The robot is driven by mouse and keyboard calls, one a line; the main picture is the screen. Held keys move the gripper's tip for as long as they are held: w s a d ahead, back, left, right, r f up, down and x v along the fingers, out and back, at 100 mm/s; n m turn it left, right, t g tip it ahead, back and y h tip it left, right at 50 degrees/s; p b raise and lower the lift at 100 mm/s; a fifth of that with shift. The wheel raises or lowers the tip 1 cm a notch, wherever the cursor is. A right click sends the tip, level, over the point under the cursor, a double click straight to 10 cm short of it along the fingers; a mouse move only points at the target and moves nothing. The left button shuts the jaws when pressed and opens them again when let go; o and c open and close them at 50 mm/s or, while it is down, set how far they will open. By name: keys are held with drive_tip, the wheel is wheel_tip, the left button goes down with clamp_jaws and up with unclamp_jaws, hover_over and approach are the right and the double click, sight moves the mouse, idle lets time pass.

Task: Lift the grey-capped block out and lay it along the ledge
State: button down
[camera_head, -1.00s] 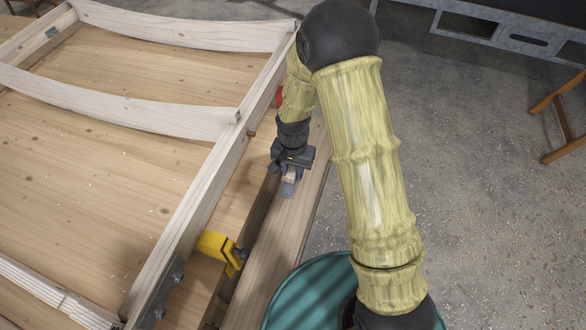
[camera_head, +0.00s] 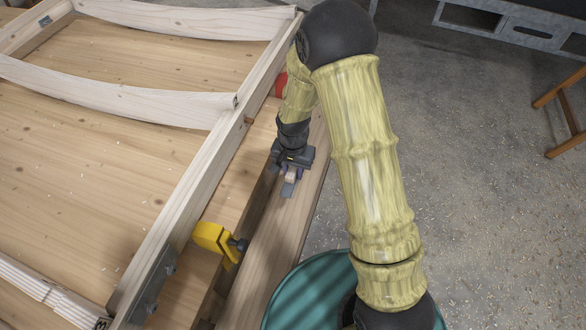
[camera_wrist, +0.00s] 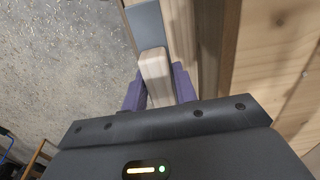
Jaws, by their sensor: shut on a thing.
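The block (camera_wrist: 155,68) is pale wood and sits between the two purple finger pads of my gripper (camera_wrist: 159,92) in the wrist view. A flat grey piece (camera_wrist: 147,27) shows just beyond its far end. In the head view my gripper (camera_head: 289,173) is shut on the block, with the grey piece (camera_head: 287,189) below it. They are over the long wooden ledge (camera_head: 266,246) along the bench's right side. Whether the block touches the ledge I cannot tell. Its underside is hidden.
A yellow clamp (camera_head: 215,241) stands at the bench's near edge, left of the ledge, beside a dark gap (camera_head: 243,229). A pale frame (camera_head: 203,172) with curved slats lies on the bench. A red thing (camera_head: 281,84) is behind my forearm. Concrete floor lies to the right.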

drive_tip(key=shift+f+b, duration=3.1)
drive_tip(key=shift+f, duration=0.75)
drive_tip(key=shift+f, duration=0.2)
drive_tip(key=shift+f+b, duration=0.35)
drive_tip(key=shift+f, duration=0.15)
drive_tip(key=shift+f+b, duration=0.95)
drive_tip(key=shift+f, duration=0.9)
drive_tip(key=c, duration=1)
unclamp_jaws()
wheel_tip(320, 180, up, 17)
drive_tip(key=p, duration=0.3)
drive_tip(key=shift+r, duration=0.2)
